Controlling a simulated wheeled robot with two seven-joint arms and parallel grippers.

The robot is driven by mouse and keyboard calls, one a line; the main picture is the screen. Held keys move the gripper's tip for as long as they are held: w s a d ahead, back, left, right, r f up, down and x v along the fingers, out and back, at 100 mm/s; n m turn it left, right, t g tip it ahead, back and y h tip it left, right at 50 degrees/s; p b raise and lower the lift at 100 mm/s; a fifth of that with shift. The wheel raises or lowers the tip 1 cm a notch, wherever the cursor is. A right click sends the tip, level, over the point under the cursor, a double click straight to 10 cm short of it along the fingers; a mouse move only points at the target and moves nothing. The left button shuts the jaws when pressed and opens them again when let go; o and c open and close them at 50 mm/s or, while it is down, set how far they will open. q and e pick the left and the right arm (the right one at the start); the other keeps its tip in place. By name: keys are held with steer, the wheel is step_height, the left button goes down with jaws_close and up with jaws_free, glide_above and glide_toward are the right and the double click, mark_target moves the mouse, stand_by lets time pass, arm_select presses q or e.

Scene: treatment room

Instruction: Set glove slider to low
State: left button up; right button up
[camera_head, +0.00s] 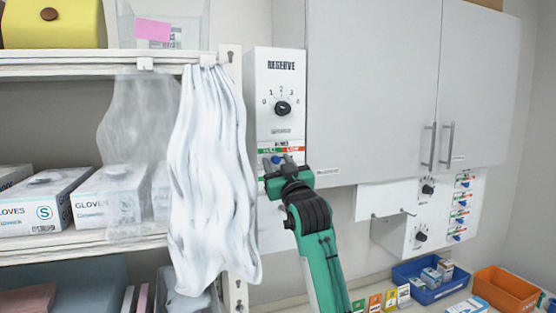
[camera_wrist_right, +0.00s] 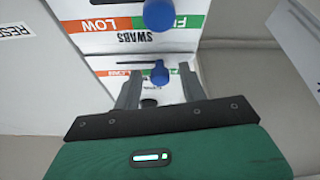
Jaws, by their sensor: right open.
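The white RESERVE panel (camera_head: 260,113) hangs on the wall between the shelf and the cabinet. Below its dial is a slider strip with a green-and-red label (camera_head: 291,149); its small title is too blurred to read. My right gripper (camera_head: 278,160) is in front of this strip and hides what lies below. In the right wrist view, the open fingers (camera_wrist_right: 160,82) stand on either side of a blue slider knob (camera_wrist_right: 160,70), with no clear contact. A second blue knob (camera_wrist_right: 158,14) is beyond, near a SWABS label (camera_wrist_right: 129,37) and an orange LOW field (camera_wrist_right: 91,26). My left gripper is out of view.
White sheeting (camera_head: 213,180) hangs from the shelf just left of the panel. A wall cabinet (camera_head: 375,90) is close on the right. Another panel with dials and several sliders (camera_head: 445,205) is farther right. Blue (camera_head: 432,294) and orange (camera_head: 505,288) bins sit below.

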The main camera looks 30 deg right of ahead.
mark_target(293, 154)
steer(key=shift+c, duration=0.4)
jaws_close()
steer(key=shift+s+d+b, duration=0.2)
steer(key=shift+d+b, duration=0.05)
steer(key=shift+d, duration=0.65)
steer(key=shift+s+d+b, duration=0.2)
steer(key=shift+d+b, duration=0.05)
steer(key=shift+d, duration=0.6)
steer(key=shift+s+d+b, duration=0.2)
steer(key=shift+d+b, duration=0.05)
steer(key=shift+d, duration=0.65)
steer(key=shift+a, duration=0.15)
steer(key=shift+c, duration=0.5)
jaws_free()
steer(key=shift+o, duration=0.9)
steer(key=shift+d, duration=0.3)
steer(key=shift+s, duration=0.1)
